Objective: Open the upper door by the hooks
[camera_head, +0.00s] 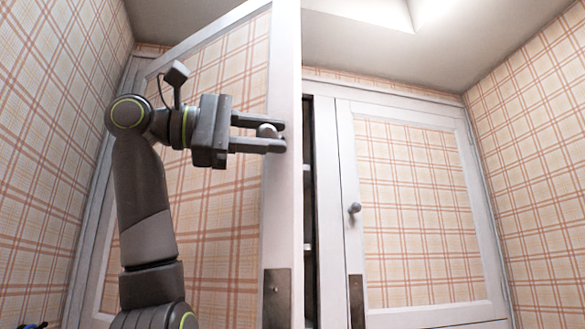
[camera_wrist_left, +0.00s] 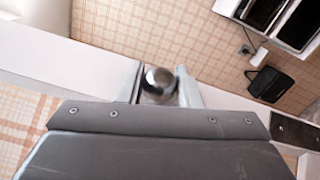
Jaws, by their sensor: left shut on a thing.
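The upper left door (camera_head: 283,215) is a white frame with a plaid panel. It stands swung outward, with a dark gap and shelf edges showing beside its free edge. Its round knob (camera_head: 267,130) sits between the two fingers of my left gripper (camera_head: 279,136), which is shut on it. In the left wrist view the shiny knob (camera_wrist_left: 158,84) is held between the fingertips, against the white door frame. The upper right door (camera_head: 420,210) is closed, and its grey knob (camera_head: 355,208) is free. My right gripper is not in view.
Dark metal plates sit low on the left door (camera_head: 277,297) and the right door (camera_head: 357,300). Plaid walls flank the cabinet on both sides. The wrist view shows a black box (camera_wrist_left: 271,84) and a dark-fronted white unit (camera_wrist_left: 282,18) beyond the door.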

